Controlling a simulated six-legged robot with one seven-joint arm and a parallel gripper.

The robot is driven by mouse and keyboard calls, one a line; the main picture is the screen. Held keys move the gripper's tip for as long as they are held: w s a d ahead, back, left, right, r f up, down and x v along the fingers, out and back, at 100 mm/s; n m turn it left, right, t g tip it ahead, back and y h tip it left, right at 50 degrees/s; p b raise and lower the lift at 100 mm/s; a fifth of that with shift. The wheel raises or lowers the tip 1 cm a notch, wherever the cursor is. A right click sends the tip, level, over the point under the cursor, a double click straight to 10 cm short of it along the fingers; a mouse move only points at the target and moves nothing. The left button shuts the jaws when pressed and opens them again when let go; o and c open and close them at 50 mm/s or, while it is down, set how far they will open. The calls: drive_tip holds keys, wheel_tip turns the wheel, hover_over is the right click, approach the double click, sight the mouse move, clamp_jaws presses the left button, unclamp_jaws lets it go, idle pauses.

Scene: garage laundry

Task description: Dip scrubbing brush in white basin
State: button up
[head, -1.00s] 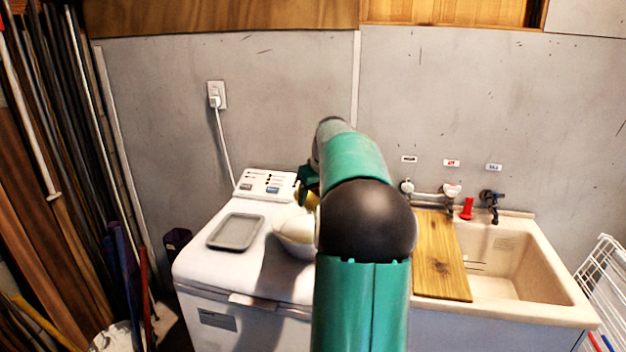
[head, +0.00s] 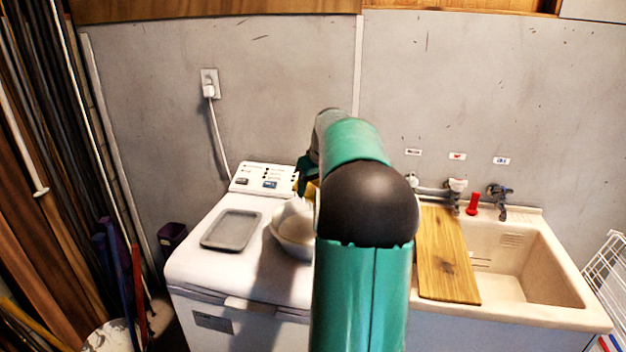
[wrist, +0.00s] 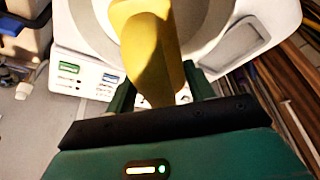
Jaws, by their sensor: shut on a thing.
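The scrubbing brush (wrist: 152,45) shows in the wrist view as a yellow handle running away from between my fingers. My gripper (wrist: 162,92) is shut on it. The white basin (head: 290,245) stands on the washing machine, left of my arm in the head view. Its pale curved surface also shows behind the brush in the wrist view (wrist: 192,25). In the head view my arm hides most of the gripper and part of the basin. A yellow bit shows just above the basin. I cannot tell whether the brush head touches the basin.
A grey tray (head: 231,230) lies on the washing machine (head: 205,272), left of the basin. A sink (head: 535,265) with taps and a wooden board (head: 447,262) stands to the right. Long poles and boards lean at the far left.

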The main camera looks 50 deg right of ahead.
drive_tip(key=shift+s+f, duration=0.15)
drive_tip(key=shift+f, duration=5.3)
drive_tip(key=shift+d+r, duration=0.1)
drive_tip(key=shift+r, duration=5.35)
